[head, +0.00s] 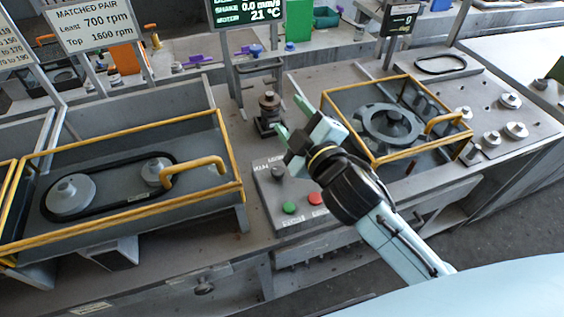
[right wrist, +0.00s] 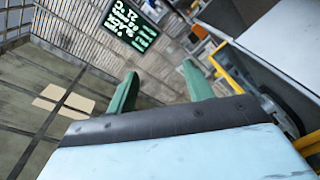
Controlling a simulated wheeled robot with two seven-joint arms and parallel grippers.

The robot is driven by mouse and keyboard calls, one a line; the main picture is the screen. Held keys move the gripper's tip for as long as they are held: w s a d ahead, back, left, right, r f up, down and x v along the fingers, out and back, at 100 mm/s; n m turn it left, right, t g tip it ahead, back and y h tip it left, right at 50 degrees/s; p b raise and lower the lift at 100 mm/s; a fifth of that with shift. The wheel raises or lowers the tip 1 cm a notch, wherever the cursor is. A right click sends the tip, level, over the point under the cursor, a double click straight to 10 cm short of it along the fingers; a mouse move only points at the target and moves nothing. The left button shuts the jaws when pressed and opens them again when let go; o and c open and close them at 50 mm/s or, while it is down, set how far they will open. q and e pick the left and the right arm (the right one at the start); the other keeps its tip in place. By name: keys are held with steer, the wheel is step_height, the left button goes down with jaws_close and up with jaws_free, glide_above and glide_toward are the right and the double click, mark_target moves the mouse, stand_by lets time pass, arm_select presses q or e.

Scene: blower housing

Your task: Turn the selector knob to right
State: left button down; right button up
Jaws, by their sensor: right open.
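The selector knob (head: 277,172) is a small dark knob at the top left of a grey control panel (head: 268,200). A green button (head: 289,207) and a red button (head: 316,198) sit below it on the panel. My right gripper (head: 291,118) is open, with its two green fingers beyond the panel and above the knob in the picture. The right wrist view also shows the right gripper (right wrist: 161,88) with nothing between its fingers. The knob does not show there, and its pointer direction is too small to read. My left gripper is out of view.
A dark brown fixture (head: 269,105) stands just left of the right fingertips. A yellow-edged guard with a belt and pulleys (head: 70,195) is at the left. Another yellow-edged housing with a grey impeller (head: 390,125) is at the right. A display (head: 245,12) stands behind.

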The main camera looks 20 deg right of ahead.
steer(key=w+a+r+n+t+y, duration=0.1)
steer(key=w+a+r+n+y, duration=0.1)
steer(key=a+r+n+y, duration=0.65)
step_height(320, 180, up, 2)
steer(key=s+a+n+g+y, duration=0.25)
steer(key=n+y, duration=0.35)
steer(key=n, duration=0.4)
steer(key=n+g+h, duration=1.3)
steer(key=n+g, duration=0.3)
steer(key=n, duration=0.8)
glide_toward(279, 170)
steer(key=shift+m+y, duration=0.25)
steer(key=x, duration=0.4)
steer(key=p+x, duration=0.1)
steer(key=x, duration=0.3)
steer(key=shift+d, duration=0.25)
